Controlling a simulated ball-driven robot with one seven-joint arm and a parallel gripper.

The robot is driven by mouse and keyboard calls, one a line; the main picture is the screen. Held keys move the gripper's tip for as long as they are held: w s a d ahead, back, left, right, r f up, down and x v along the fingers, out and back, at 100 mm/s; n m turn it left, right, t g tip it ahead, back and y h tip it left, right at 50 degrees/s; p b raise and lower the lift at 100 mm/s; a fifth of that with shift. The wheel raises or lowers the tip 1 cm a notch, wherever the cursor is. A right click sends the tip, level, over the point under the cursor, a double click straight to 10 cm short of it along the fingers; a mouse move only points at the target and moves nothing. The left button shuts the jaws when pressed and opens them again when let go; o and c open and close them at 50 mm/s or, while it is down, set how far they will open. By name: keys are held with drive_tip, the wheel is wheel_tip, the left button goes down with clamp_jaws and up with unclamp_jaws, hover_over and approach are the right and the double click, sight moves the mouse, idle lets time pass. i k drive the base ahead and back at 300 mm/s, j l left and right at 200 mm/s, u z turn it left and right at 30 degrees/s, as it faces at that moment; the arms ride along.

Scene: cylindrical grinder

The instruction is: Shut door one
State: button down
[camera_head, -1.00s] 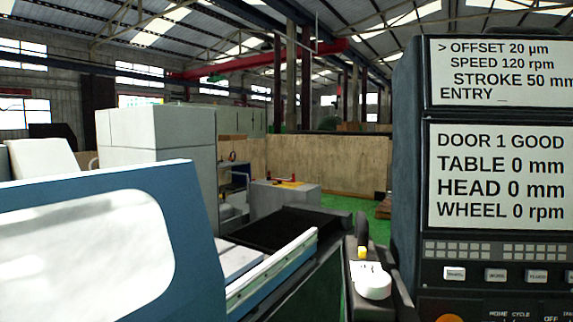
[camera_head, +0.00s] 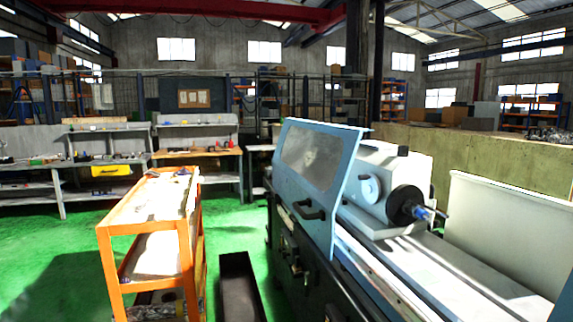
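A blue sliding door (camera_head: 318,175) with a see-through window and a black handle (camera_head: 308,210) stands at the left part of the cylindrical grinder (camera_head: 400,285). I cannot tell from a label whether it is door one. Right of the door, the machine front is uncovered and the white head (camera_head: 385,170) with its dark round chuck (camera_head: 405,205) shows. The long table of the machine runs toward the lower right. My gripper is not in view.
An orange cart (camera_head: 150,215) with shelves stands left of the grinder. A dark open trough (camera_head: 240,285) lies on the green floor between them. Workbenches (camera_head: 195,152) line the back left. Green floor (camera_head: 50,265) is clear at the far left.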

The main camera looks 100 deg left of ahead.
sight(310, 179)
drive_tip(key=u, duration=2.8)
drive_tip(key=i+u, duration=0.35)
drive_tip(key=i, duration=0.2)
drive_tip(key=i+l+u, duration=0.15)
drive_tip(key=i+u, duration=0.15)
drive_tip(key=i, duration=0.2)
drive_tip(key=i+l+u, duration=0.35)
drive_tip(key=i, duration=0.15)
drive_tip(key=i+j, duration=0.05)
drive_tip(key=j, duration=0.05)
